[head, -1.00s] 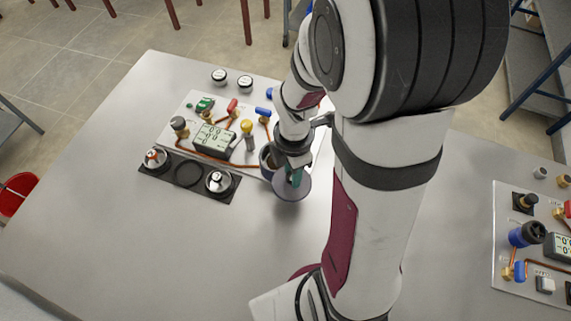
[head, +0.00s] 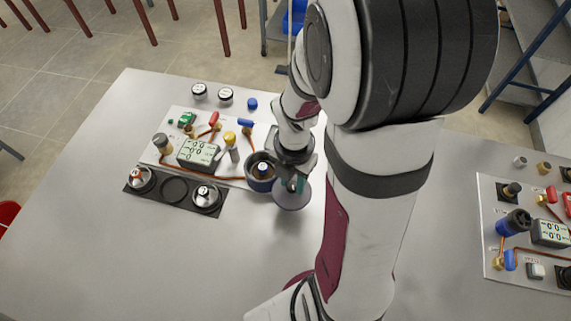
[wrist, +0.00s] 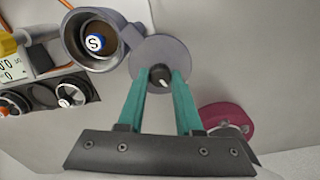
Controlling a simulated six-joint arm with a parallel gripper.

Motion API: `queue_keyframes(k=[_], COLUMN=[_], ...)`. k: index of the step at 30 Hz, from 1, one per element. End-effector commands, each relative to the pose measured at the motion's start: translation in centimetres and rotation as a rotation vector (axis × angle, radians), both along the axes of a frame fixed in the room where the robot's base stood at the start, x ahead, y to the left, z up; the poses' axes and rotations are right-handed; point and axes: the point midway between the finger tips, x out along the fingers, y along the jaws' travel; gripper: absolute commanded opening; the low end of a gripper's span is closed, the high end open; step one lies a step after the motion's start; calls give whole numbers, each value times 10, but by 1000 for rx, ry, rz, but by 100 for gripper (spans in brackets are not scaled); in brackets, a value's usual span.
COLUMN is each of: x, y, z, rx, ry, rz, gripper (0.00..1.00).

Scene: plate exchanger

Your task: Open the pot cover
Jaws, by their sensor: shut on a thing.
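The pot (head: 259,176) is a round grey-blue vessel on the right side of the panel. It is uncovered, and a piece with a blue ring and the letter S shows inside it in the wrist view (wrist: 95,41). The pot cover (head: 291,200) is a grey disc with a dark knob, held to the right of and in front of the pot. In the wrist view the cover (wrist: 160,55) lies just right of the pot. My gripper (wrist: 160,80) is shut on its knob with teal fingers. In the head view my gripper (head: 294,183) partly hides the cover.
The panel carries a meter (head: 198,153), coloured valves and copper pipes. A black tray (head: 174,190) with knobbed round pieces lies in front. A second panel (head: 540,232) stands far right. The table (head: 130,255) is clear at front left.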

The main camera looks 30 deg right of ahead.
Motion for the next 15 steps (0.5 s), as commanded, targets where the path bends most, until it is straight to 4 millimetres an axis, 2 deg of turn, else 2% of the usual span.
queue_keyframes(k=[11,12,15], x=[0,0,0], y=[0,0,0], z=[0,0,0], rx=[-1,-1,-1], ry=[0,0,0], rz=[3,2,2], gripper=[0,41,59])
